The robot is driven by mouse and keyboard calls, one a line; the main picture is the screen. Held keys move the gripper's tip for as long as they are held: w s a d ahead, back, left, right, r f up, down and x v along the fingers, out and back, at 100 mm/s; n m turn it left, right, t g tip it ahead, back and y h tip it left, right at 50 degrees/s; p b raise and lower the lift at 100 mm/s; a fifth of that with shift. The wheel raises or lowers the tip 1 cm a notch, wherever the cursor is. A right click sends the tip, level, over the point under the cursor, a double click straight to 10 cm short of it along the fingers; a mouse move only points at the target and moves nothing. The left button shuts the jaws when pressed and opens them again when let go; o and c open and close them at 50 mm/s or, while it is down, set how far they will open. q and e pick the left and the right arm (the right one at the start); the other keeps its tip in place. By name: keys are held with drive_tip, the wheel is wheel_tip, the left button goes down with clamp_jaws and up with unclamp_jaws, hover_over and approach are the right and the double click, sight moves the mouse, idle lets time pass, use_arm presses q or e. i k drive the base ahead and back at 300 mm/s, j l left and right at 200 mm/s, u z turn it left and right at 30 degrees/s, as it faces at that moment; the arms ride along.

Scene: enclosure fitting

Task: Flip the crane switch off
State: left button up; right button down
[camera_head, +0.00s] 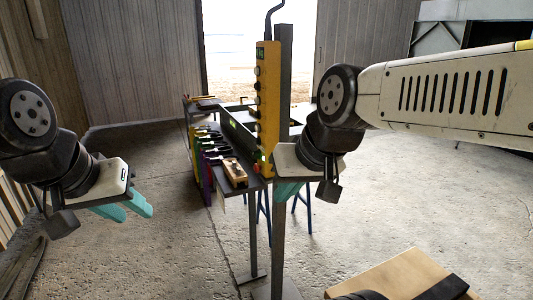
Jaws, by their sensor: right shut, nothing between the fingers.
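The yellow crane control box (268,105) hangs upright on a grey post (283,75), with a column of dark knobs or buttons along its left side. A small green spot shows near its lower end; I cannot tell the switch's position. My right gripper (287,191) has teal fingers, is shut and empty, and is just below and to the right of the box's lower end. I cannot tell whether it touches the post. My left gripper (125,208) is open and empty, far left of the box, above the floor.
A dark table (241,189) behind the post holds several coloured tools and a wooden block (234,172). A cardboard-coloured box (405,275) is at the bottom right. The concrete floor (170,255) at left is clear. A bright doorway is at the back.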

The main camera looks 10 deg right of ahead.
sight(258, 154)
drive_tip(key=z, duration=0.35)
drive_tip(key=i+j+z, duration=0.3)
drive_tip(key=i+j, duration=0.15)
drive_tip(key=i+j+z, duration=0.15)
drive_tip(key=j, duration=0.2)
drive_tip(key=i+j+z, duration=0.25)
drive_tip(key=i+j, duration=0.15)
drive_tip(key=j, duration=0.25)
drive_tip(key=i+j+z, duration=0.15)
drive_tip(key=j, duration=0.2)
drive_tip(key=i+j+z, duration=0.15)
drive_tip(key=j, duration=0.2)
drive_tip(key=i+j+z, duration=0.15)
drive_tip(key=j, duration=0.2)
drive_tip(key=k, duration=0.05)
